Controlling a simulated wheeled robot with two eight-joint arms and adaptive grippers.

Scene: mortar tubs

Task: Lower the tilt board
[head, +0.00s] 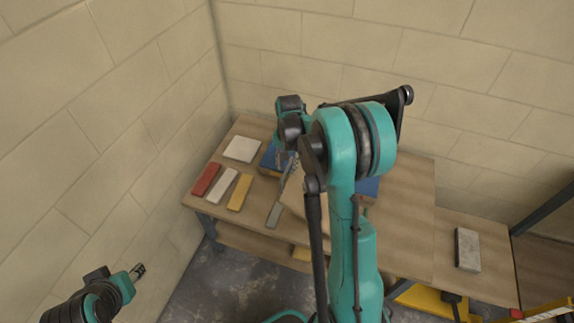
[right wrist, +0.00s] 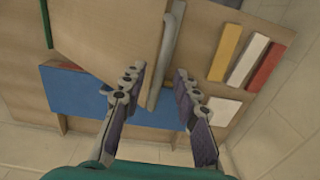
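The tilt board is a tan panel (head: 296,200) at the middle of the bench, partly hidden by my right arm. In the right wrist view the board (right wrist: 108,35) fills the upper left, with a grey bar (right wrist: 163,55) along its right edge. A blue panel (right wrist: 75,95) lies beyond it. My right gripper (right wrist: 157,74) is open, its fingers on either side of the bar's line; I cannot tell whether they touch it. In the head view the right gripper (head: 289,160) is at the board's far left. My left gripper (head: 138,271) is low at left, away from the bench.
Red (head: 206,179), white (head: 222,186) and yellow (head: 239,192) blocks lie at the bench's left, with a pale square tile (head: 242,149) behind. A grey block (head: 467,249) lies at the right. Walls stand close behind and left.

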